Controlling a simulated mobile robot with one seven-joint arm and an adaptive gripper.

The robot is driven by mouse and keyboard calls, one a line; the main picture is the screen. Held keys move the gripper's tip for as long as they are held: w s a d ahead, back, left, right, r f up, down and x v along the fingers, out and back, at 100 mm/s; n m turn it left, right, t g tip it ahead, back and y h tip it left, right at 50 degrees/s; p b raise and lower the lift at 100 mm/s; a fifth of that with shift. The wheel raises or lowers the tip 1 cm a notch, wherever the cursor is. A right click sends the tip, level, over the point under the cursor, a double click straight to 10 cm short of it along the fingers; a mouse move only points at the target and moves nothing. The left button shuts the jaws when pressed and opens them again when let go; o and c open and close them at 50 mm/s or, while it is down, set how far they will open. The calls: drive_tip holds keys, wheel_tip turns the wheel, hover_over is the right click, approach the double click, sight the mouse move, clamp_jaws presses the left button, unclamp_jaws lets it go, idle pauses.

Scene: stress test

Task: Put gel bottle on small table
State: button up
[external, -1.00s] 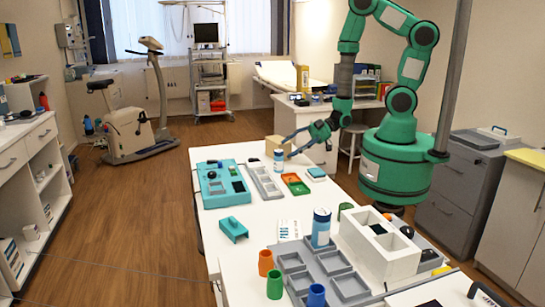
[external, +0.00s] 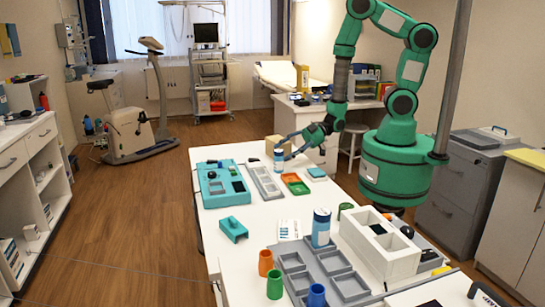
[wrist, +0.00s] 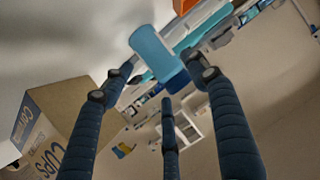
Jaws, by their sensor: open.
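A small white and blue bottle (external: 279,160) stands upright at the far end of the long white table (external: 258,222). In the wrist view the bottle (wrist: 157,54) shows between and beyond my fingers. My gripper (external: 288,147) is open just right of the bottle, its fingers reaching toward it; I cannot tell whether they touch it. A larger blue and white bottle (external: 321,228) stands nearer the camera on the same table. The frames do not show which of the two is the gel bottle. I cannot pick out a separate small table with certainty.
A cardboard cups box (wrist: 55,125) stands close beside my fingers; it also shows behind the bottle in the external view (external: 275,141). Grey, orange and green trays (external: 265,183) and a teal device (external: 222,188) lie nearby. A white compartment box (external: 375,245) stands nearer the camera.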

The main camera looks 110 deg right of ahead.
sight(278, 155)
drive_tip(key=shift+b+x, duration=0.5)
drive_tip(key=shift+x, duration=1.5)
drive_tip(key=c, duration=1.1)
drive_tip(key=shift+c, duration=0.2)
drive_tip(key=shift+r, duration=0.55)
drive_tip(key=r+p, duration=0.1)
drive_tip(key=s+r, duration=0.1)
drive_tip(key=shift+a+r+p, duration=0.1)
drive_tip(key=shift+r+p, duration=0.2)
drive_tip(key=shift+p, duration=0.05)
drive_tip(key=s+a+r+p, duration=0.1)
drive_tip(key=s+a+p, duration=0.1)
drive_tip(key=s, duration=1.3)
drive_tip(key=shift+a, duration=0.25)
drive_tip(key=shift+r, duration=0.1)
